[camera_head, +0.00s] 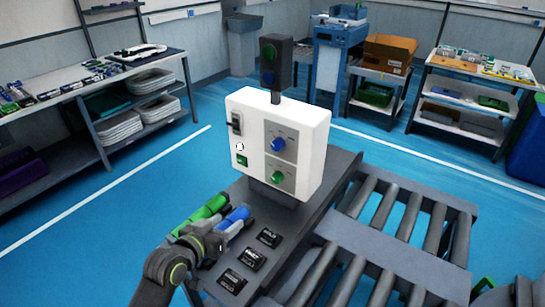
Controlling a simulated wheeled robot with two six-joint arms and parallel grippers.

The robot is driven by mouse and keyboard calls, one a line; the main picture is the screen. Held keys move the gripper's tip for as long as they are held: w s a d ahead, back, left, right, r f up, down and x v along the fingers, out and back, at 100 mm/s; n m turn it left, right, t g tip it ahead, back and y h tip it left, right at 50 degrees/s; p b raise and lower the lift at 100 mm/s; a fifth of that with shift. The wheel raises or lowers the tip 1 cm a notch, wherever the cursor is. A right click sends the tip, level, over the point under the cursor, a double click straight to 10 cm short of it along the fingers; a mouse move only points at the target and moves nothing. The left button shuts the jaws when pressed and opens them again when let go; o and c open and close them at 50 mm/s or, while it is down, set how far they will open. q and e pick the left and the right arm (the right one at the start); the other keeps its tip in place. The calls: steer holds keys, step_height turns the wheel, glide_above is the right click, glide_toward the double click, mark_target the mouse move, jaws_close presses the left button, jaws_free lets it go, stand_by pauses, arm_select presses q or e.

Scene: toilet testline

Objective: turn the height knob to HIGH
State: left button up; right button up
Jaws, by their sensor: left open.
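A white control box (300,117) stands upright on the dark grey testline top. My left gripper (228,213) is open, low in front of the box and left of the knobs. It is apart from both knobs. Green and blue parts show at its front end. My right gripper is not in view.
A dark signal post (275,65) rises behind the box. Several black labelled plates (251,259) lie on the testline top, beside a roller conveyor (400,225). Shelves (140,110) stand back left and a workbench (470,80) back right. Blue floor between is clear.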

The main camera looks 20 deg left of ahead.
mark_target(275, 147)
arm_select(q)
steer(key=w+d+r+t+h, duration=0.2)
steer(key=w+r+t, duration=0.15)
steer(key=r, duration=0.75)
steer(key=x, duration=0.6)
steer(key=p+x, duration=0.1)
steer(key=x, duration=0.5)
steer(key=p+x, duration=0.1)
steer(key=x, duration=0.4)
steer(key=shift+w+f, duration=0.4)
steer(key=shift+c, duration=0.3)
